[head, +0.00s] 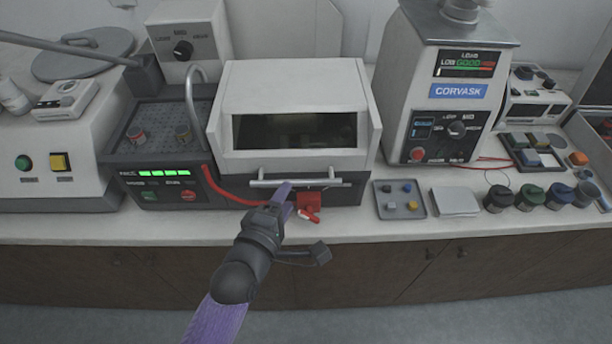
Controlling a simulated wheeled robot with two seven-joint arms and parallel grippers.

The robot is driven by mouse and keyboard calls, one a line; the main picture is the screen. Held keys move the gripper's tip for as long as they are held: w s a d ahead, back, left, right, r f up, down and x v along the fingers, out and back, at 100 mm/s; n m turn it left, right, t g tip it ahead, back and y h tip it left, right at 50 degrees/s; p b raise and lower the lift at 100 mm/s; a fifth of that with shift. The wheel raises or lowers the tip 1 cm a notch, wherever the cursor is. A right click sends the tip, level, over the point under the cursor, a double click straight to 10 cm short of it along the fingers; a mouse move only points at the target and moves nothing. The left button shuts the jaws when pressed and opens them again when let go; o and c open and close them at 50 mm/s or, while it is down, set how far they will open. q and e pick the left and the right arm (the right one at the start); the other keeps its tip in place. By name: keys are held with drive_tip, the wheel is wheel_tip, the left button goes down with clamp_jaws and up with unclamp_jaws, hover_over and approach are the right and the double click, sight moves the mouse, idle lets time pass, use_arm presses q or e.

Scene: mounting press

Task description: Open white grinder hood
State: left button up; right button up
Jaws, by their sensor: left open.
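The white grinder hood (292,88) is down on its machine in the middle of the counter, with a dark window in its sloped front. A pale bar handle (318,182) runs along the hood's lower front edge. My left gripper (285,197) is open, with its purple fingertips at the left half of the handle in the picture. I cannot tell whether the fingers touch the bar or only overlap it in view. My right gripper is not in view.
A red lock-like piece (309,202) hangs below the handle, close to my left gripper. A red hose (232,193) curves in from the left unit (160,190). A small tray (399,199) and the Corvask machine (440,95) stand to the right.

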sight(296, 181)
use_arm(q)
drive_tip(key=b+x, duration=0.1)
drive_tip(key=x, duration=0.4)
drive_tip(key=shift+w+d+f, duration=0.15)
drive_tip(key=shift+w, duration=0.15)
clamp_jaws()
idle(1.0)
